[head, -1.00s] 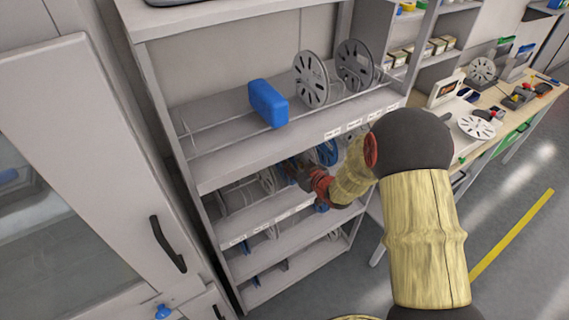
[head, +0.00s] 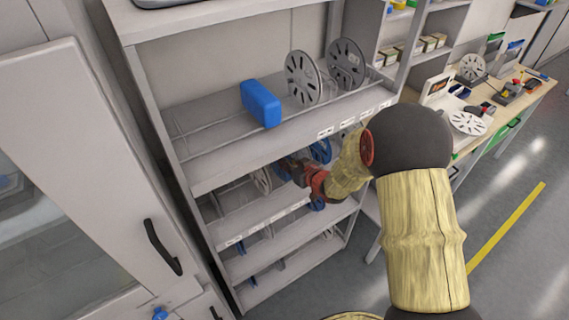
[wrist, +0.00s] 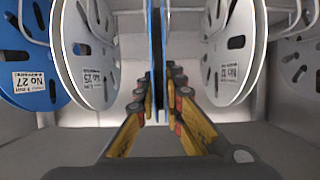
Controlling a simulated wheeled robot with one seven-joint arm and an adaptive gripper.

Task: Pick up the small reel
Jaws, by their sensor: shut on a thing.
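In the wrist view, a thin blue reel (wrist: 155,30) stands upright and edge-on in the middle. My gripper (wrist: 161,92) has its fingers closed on both sides of this reel's lower part. In the head view, my gripper (head: 294,170) is at the middle shelf level of the rack, below the top deck. The held reel's face is hidden in both views, so its size and label cannot be read.
Grey-white reels stand close on both sides, labelled No 25 (wrist: 92,45) and No 12 (wrist: 228,60). A blue No 27 reel (wrist: 30,60) is far left. Above, the rack's top deck holds a blue box (head: 261,103) and large grey reels (head: 303,78). A workbench (head: 520,100) stands right.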

